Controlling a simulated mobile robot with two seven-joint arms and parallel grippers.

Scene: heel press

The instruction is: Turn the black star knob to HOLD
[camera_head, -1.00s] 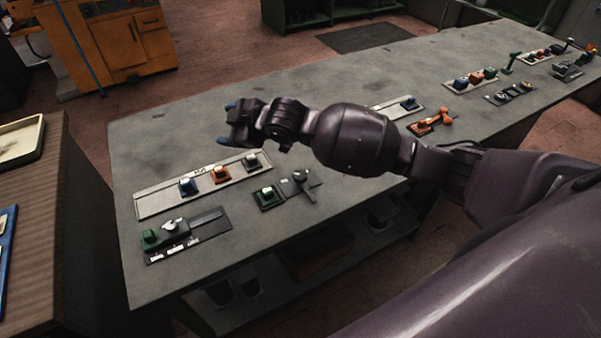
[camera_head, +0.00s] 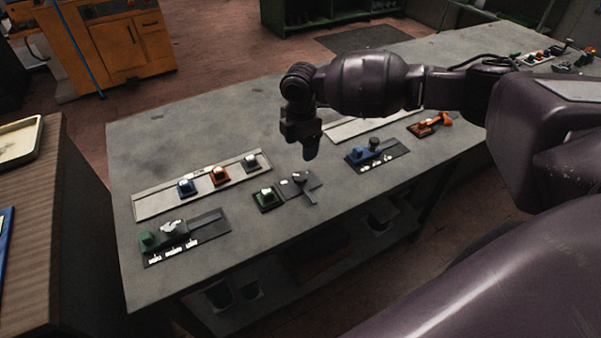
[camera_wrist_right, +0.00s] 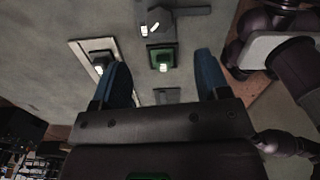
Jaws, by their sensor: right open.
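A small black knob (camera_head: 374,143), which looks like the star knob, stands beside a blue block (camera_head: 358,154) on a dark plate (camera_head: 400,149) with white labels. The label words are too small to read. My right gripper (camera_head: 309,150) points down above the table, to the left of this knob and apart from it. In the right wrist view its blue fingers (camera_wrist_right: 162,80) are apart with nothing held. A green block (camera_wrist_right: 163,60) with a white-lit button shows below and beyond them; the knob cannot be made out there. My left gripper is not in view.
A grey lever plate (camera_head: 300,184) with the green block (camera_head: 265,198) lies near my right gripper. A pale strip (camera_head: 152,204) with several buttons and a labelled dark plate (camera_head: 186,236) lie left. An orange handle fixture (camera_head: 432,124) lies right. The table's far left is clear.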

